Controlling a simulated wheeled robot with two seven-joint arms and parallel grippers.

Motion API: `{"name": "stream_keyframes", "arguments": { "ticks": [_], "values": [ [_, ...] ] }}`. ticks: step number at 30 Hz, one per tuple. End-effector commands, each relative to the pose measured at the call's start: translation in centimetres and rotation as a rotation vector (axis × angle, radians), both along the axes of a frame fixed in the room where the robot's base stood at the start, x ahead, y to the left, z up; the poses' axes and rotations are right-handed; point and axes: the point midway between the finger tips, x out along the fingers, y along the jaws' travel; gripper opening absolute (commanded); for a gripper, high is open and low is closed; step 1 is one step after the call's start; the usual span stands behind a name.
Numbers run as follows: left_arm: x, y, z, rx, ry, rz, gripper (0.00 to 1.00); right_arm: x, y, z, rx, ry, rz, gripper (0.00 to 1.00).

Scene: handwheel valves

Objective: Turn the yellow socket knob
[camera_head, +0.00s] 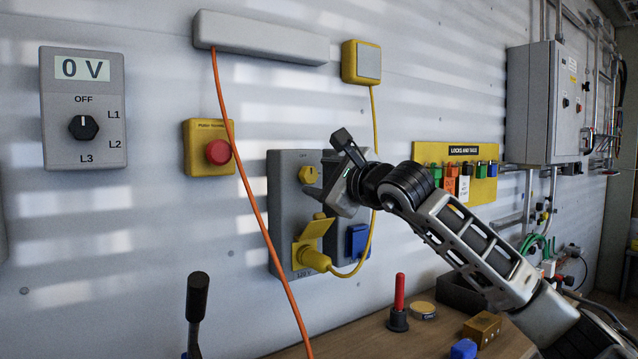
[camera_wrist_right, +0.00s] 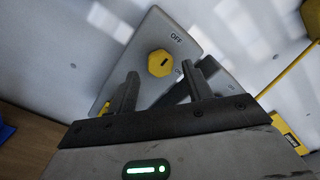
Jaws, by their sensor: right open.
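The yellow socket knob (camera_head: 308,174) is on the upper part of the grey socket box (camera_head: 284,225) on the wall. In the right wrist view the knob (camera_wrist_right: 158,64) looks six-sided with a small dark mark, near an OFF label. My right gripper (camera_head: 332,170) is open and empty just right of the knob in the head view. In the wrist view, the knob lies beyond and roughly between the two fingertips (camera_wrist_right: 162,84), apart from them. A yellow plug (camera_head: 316,261) sits in the box's lower socket under a raised yellow lid. My left gripper is not in view.
A second grey box with a blue socket (camera_head: 357,241) adjoins on the right, partly behind my right arm. An orange cable (camera_head: 250,195) hangs to the left, near a red stop button (camera_head: 218,152). Below, a wooden bench (camera_head: 350,340) holds a red-handled tool (camera_head: 399,301).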

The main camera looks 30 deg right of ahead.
Motion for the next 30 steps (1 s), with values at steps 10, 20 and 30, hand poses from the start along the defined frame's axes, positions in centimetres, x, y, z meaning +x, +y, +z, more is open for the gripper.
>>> {"name": "stream_keyframes", "arguments": {
  "ticks": [10,20,30],
  "values": [
    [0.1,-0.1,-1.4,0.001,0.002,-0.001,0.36,-0.6,-0.1,-0.2,0.001,0.000,0.000,0.50],
    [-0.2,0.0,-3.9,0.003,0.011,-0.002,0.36,-3.9,-0.3,-0.3,0.001,-0.002,0.000,0.50],
    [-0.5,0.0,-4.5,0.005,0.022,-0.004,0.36,-5.0,-0.4,0.0,0.001,0.001,0.001,0.50]
  ]
}}
